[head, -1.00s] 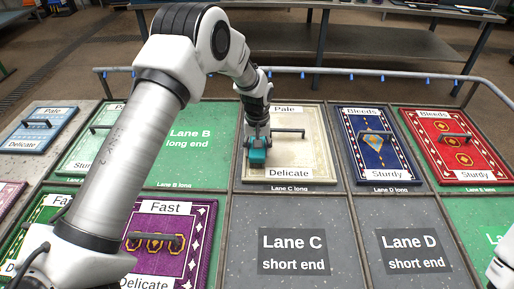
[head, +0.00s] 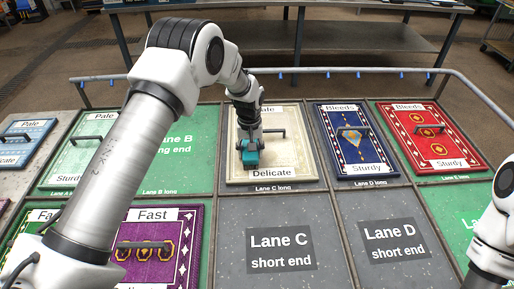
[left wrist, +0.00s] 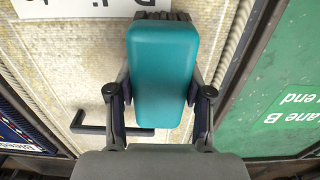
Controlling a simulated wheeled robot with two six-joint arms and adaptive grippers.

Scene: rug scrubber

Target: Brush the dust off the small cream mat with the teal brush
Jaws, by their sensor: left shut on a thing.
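The small cream mat (head: 296,164) lies in the Lane C long end, with labels reading Pale and Delicate and a dark handle (head: 273,132) on it. My left gripper (head: 250,141) is over the mat's left part, shut on the teal brush (head: 250,156). In the left wrist view the teal brush (left wrist: 162,70) sits between the two fingers (left wrist: 160,105), with dark bristles at its far end, over the mat (left wrist: 80,75). I cannot tell whether the bristles touch the mat. Specks on the mat may be dust. My right arm shows at the right edge; its gripper is out of view.
A blue mat (head: 350,160) and a red mat (head: 430,152) lie to the right. A purple mat (head: 160,235) lies in front to the left. The grey Lane C short end (head: 318,215) is clear. A rail (head: 300,72) runs behind the mats.

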